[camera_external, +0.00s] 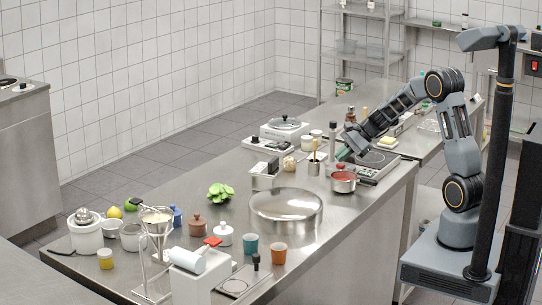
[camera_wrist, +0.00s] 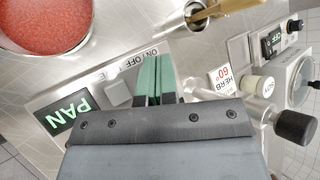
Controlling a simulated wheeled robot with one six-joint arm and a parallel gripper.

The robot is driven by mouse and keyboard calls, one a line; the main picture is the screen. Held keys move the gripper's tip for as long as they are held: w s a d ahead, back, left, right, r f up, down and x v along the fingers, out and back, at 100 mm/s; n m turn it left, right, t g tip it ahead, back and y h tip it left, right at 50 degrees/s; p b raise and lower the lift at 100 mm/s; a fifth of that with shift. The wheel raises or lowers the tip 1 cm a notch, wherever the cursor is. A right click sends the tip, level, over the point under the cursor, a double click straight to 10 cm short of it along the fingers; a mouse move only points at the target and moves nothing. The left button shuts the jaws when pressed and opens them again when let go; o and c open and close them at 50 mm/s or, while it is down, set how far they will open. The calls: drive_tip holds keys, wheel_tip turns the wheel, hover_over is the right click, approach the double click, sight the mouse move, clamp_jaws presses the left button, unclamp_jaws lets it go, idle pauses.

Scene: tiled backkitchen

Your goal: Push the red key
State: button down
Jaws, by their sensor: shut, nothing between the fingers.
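My gripper (camera_external: 343,154) is shut and empty, with its green fingertips low over the counter beside the pot of red food. No red key shows clearly there; the fingers hide part of the panel. A small red switch (camera_external: 535,66) shows on the wall at the far right, well away from my gripper.
The pot of red food (camera_external: 344,181) stands close to my gripper; it also fills the wrist view's upper left (camera_wrist: 50,20). A metal holder with a wooden handle (camera_external: 314,165) stands left of it.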

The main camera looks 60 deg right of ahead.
sight(338, 164)
drive_tip(key=shift+f+b, duration=0.35)
drive_tip(key=shift+f, duration=0.05)
drive_tip(key=shift+r, duration=0.15)
idle(0.4)
drive_tip(key=shift+r+p, duration=0.65)
drive_tip(key=shift+r, duration=0.1)
drive_tip(key=shift+r, duration=0.1)
wheel_tip(338, 164, up, 6)
drive_tip(key=p, duration=0.4)
drive_tip(key=shift+p, duration=0.35)
